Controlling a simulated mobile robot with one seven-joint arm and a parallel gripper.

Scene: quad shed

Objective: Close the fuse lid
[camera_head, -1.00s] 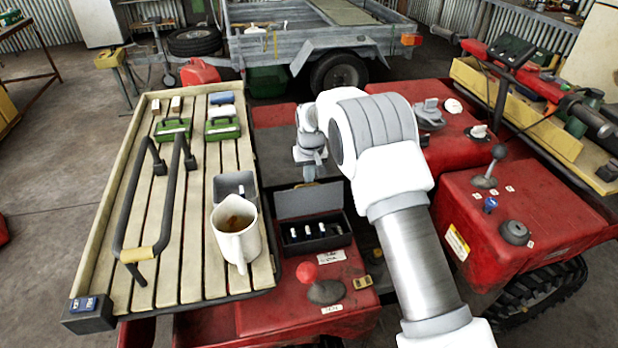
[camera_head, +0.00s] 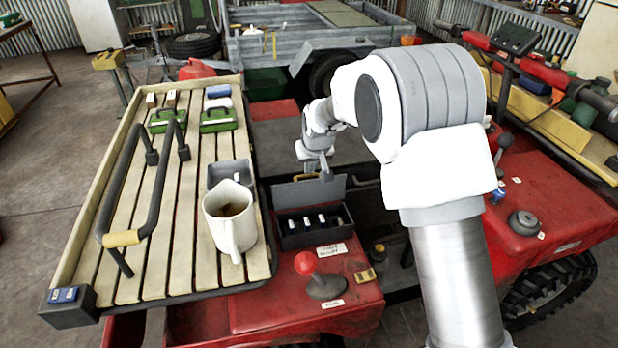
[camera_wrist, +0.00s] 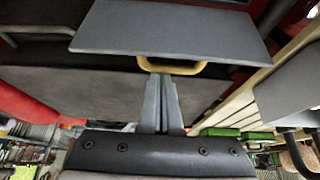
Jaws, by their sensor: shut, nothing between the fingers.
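The fuse box (camera_head: 289,240) is a small dark box on the red body, with several fuses in a row inside. Its grey lid (camera_head: 298,194) stands open, raised at the back edge of the box. A yellow handle (camera_head: 306,177) shows at the lid's top edge. My gripper (camera_head: 326,174) is shut and empty, behind the lid near that edge. In the wrist view the lid (camera_wrist: 172,32) is a flat grey panel with the yellow handle (camera_wrist: 187,70) below it. My gripper's fingertips (camera_wrist: 162,77) are right by the handle; I cannot tell whether they touch.
A slatted rack (camera_head: 160,270) on the left holds a white mug (camera_head: 238,232) close beside the box, a grey container (camera_head: 229,172) and a dark bar (camera_head: 128,180). A red-knobbed lever (camera_head: 305,263) stands in front of the box. A trailer (camera_head: 285,50) stands behind.

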